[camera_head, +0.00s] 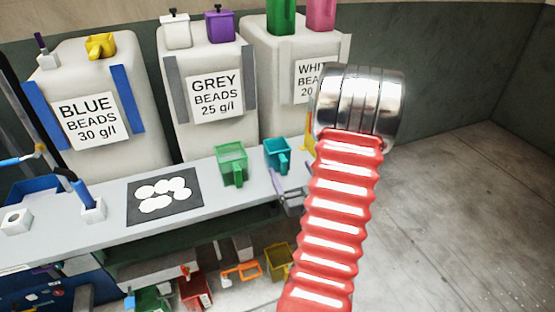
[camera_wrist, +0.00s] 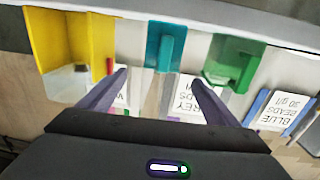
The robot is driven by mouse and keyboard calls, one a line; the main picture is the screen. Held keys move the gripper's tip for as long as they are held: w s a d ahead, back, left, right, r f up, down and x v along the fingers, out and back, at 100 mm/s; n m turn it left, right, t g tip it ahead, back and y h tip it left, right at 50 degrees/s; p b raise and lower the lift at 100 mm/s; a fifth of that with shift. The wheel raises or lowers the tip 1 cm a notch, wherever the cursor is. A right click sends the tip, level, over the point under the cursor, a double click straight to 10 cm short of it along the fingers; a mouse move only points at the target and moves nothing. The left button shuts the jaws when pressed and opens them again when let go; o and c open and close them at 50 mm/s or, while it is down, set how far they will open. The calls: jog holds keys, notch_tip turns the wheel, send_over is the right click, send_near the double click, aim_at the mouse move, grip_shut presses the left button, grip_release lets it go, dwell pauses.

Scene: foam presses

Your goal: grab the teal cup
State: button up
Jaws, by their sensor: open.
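My gripper (camera_wrist: 159,77) is open and empty. Its two purple-grey fingers point toward the cup, whose handle lies between their lines, just beyond the tips. I see no contact. In the head view my gripper (camera_head: 288,186) is partly hidden, just in front of the cup, at the bench's front edge.
A green cup (camera_head: 231,160) stands close left of the teal one. A yellow cup (camera_wrist: 91,38) is on its other side, mostly hidden in the head view. White bead containers (camera_head: 200,110) stand behind. A black mat (camera_head: 136,208) with white discs lies left. Open floor is right.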

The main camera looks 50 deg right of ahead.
aim_at(286, 161)
jog(key=x, duration=0.7)
jog(key=shift+w+d, duration=0.2)
jog(key=shift+w, duration=0.05)
jog(key=shift+f+x, duration=0.15)
jog(key=shift+x, duration=1.15)
jog(key=shift+f+x, duration=0.1)
jog(key=shift+x, duration=1.2)
jog(key=shift+a, duration=0.15)
jog(key=shift+c, duration=0.3)
jog(key=c, duration=1.1)
